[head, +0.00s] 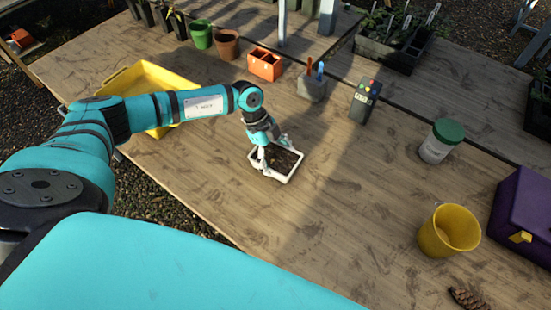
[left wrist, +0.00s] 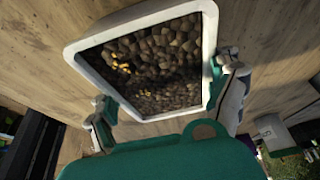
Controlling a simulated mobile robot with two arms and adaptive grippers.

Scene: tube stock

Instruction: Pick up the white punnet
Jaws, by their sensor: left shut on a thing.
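The white punnet (head: 281,177) is a small rectangular tray with dark, lumpy contents, in the middle of the wooden table. In the left wrist view its white rim (left wrist: 211,50) fills the upper middle, with brown lumps and a few yellow bits inside. I cannot tell whether the punnet is clear of the table. My right gripper is out of view.
A yellow tray (head: 105,89) lies behind my left arm. A green-lidded jar (head: 437,148), yellow pot (head: 441,242) and purple box (head: 530,218) stand right.

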